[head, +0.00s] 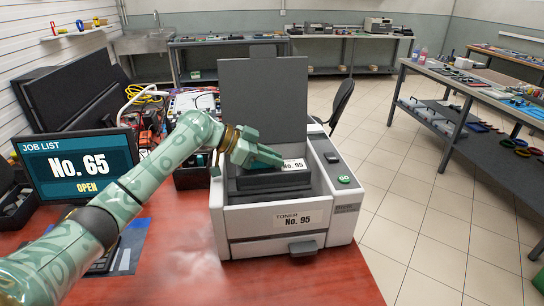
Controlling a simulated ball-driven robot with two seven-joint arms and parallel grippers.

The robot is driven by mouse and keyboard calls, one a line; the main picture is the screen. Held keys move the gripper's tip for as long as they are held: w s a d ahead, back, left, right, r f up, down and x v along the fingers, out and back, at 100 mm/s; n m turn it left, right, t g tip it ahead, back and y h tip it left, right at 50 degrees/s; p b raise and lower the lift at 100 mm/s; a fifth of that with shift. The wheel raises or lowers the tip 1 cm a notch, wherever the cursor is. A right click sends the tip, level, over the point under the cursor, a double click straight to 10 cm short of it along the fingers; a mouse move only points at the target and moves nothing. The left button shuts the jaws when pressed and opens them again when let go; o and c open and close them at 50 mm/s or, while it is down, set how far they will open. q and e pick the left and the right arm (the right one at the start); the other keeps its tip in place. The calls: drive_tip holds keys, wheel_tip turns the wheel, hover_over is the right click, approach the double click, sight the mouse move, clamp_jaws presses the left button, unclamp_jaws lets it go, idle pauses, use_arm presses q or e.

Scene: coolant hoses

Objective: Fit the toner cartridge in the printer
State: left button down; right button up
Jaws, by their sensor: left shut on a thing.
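The white and grey printer (228,222) stands on the red table with its dark lid (262,95) raised. Its front label reads "TONER No. 95". A dark toner cartridge (275,182) with a white "No. 95" label is at the printer's open bay, lying roughly level. I cannot tell whether it rests on the bay floor. My left gripper (270,159) is over the cartridge, shut on it, and partly hides its top. My right gripper is not in view.
A green GO button (344,179) is on the printer's right top. A grey tab (303,247) sticks out of its front. The red table (290,285) is clear in front of the printer.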

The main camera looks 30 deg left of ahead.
use_arm(q)
drive_tip(key=shift+f, duration=0.35)
drive_tip(key=c, duration=1.4)
unclamp_jaws()
drive_tip(key=shift+f, duration=0.25)
drive_tip(key=shift+o, duration=0.2)
drive_tip(key=shift+r, duration=0.4)
drive_tip(key=p+v, duration=0.3)
drive_tip(key=v, duration=0.9)
drive_tip(key=shift+r, duration=0.45)
